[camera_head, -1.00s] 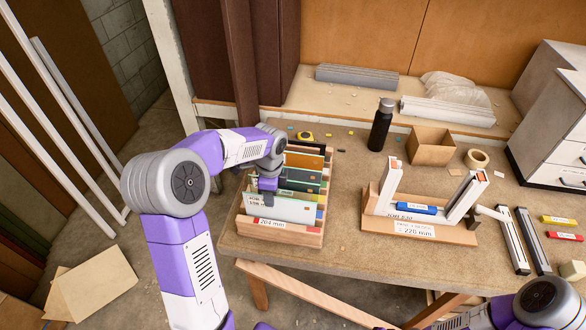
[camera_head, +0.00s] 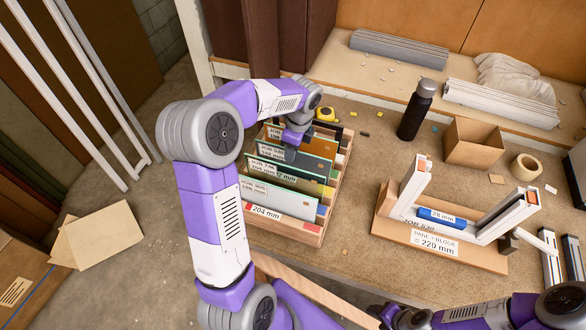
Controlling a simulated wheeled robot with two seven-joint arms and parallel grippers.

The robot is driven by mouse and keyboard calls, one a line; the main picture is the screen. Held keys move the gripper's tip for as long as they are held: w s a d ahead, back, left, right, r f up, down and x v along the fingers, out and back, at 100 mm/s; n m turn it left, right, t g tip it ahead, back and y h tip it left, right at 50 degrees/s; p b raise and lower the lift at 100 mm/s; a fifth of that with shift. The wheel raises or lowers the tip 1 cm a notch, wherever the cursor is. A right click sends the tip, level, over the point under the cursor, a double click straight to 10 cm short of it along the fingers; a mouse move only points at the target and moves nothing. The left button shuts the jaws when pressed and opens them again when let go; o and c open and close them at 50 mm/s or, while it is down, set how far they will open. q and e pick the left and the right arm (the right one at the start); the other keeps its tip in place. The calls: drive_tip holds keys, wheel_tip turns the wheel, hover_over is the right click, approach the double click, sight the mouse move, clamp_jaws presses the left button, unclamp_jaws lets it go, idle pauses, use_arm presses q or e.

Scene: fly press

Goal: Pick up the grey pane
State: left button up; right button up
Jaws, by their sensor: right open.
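A wooden rack (camera_head: 312,232) on the bench holds several upright panes with white job labels. The front pane (camera_head: 285,203) is pale grey-white. I cannot tell for certain which is the grey pane. My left gripper (camera_head: 291,141) points down at the top of the dark grey-green pane, left of its middle; its fingers are largely hidden, so its grip is unclear. My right gripper (camera_head: 386,314) is low at the bottom edge, open and away from the rack.
A wooden block with a white frame (camera_head: 428,238) and a blue piece (camera_head: 442,216) stands right of the rack. A black bottle (camera_head: 415,112), a cardboard box (camera_head: 474,142) and a tape roll (camera_head: 525,167) stand behind it. Bare bench lies between rack and block.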

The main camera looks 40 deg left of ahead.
use_arm(q)
drive_tip(key=f, duration=0.3)
drive_tip(key=a+f, duration=0.1)
drive_tip(key=f, duration=0.1)
drive_tip(key=shift+w+f, duration=0.25)
drive_tip(key=shift+f, duration=0.1)
drive_tip(key=shift+d, duration=0.1)
clamp_jaws()
drive_tip(key=shift+r, duration=0.1)
idle(0.9)
